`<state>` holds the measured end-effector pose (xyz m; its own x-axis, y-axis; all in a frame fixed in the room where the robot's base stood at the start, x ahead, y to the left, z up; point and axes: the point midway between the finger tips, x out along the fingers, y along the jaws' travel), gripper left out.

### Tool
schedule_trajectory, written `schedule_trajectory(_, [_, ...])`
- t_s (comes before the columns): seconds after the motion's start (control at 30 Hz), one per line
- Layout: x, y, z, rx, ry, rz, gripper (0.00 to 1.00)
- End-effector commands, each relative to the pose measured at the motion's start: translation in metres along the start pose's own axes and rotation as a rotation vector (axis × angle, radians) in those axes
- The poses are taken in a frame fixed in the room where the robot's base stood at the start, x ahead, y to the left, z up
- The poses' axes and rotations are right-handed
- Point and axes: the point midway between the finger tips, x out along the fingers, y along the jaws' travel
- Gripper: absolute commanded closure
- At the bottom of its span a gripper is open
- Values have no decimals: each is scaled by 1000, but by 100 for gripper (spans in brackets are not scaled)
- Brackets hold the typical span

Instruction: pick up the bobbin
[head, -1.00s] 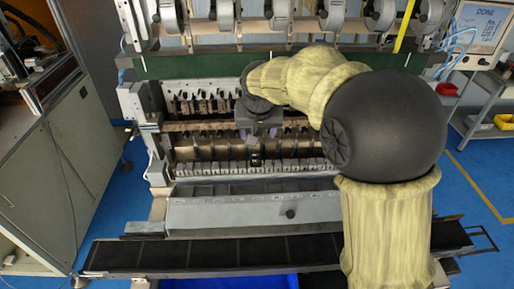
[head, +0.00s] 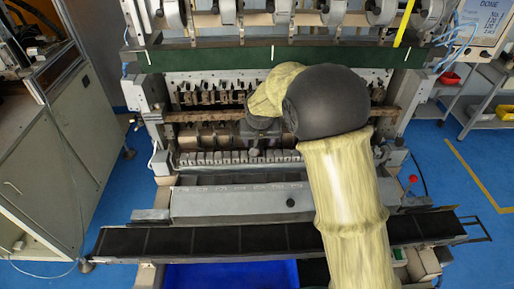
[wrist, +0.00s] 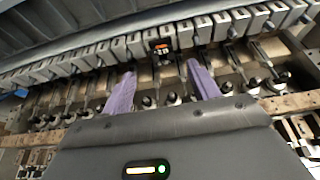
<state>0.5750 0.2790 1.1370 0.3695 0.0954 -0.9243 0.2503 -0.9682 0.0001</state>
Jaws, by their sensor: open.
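My gripper (wrist: 161,74) is open, its two purple fingers spread and pointing into the winder's row of spindles. A small black piece with an orange mark (wrist: 162,47) sits on the row just beyond and between the fingertips, apart from both. It may be the bobbin, but I cannot tell for sure. In the head view, my gripper (head: 262,136) is over the middle of the row, and a small grey round piece (head: 254,152) shows just below it. My arm and hand hide part of the row there.
The row of grey blocks (head: 210,158) runs across the winder close to the fingers. A grey ledge (head: 235,205) and a black conveyor (head: 190,239) lie in front, above a blue bin (head: 230,275). A green beam (head: 205,57) crosses above. A cabinet (head: 60,180) stands left.

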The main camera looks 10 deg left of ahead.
Motion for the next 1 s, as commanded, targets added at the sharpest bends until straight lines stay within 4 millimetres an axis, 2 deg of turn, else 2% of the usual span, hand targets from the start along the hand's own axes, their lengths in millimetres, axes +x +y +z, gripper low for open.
schedule_trajectory(0.17, [15,0,-1,0,1,0,40])
schedule_trajectory(0.57, [19,0,-1,-1,-1,0,40])
schedule_trajectory(1.0, [64,-4,-4,-1,-1,1,40])
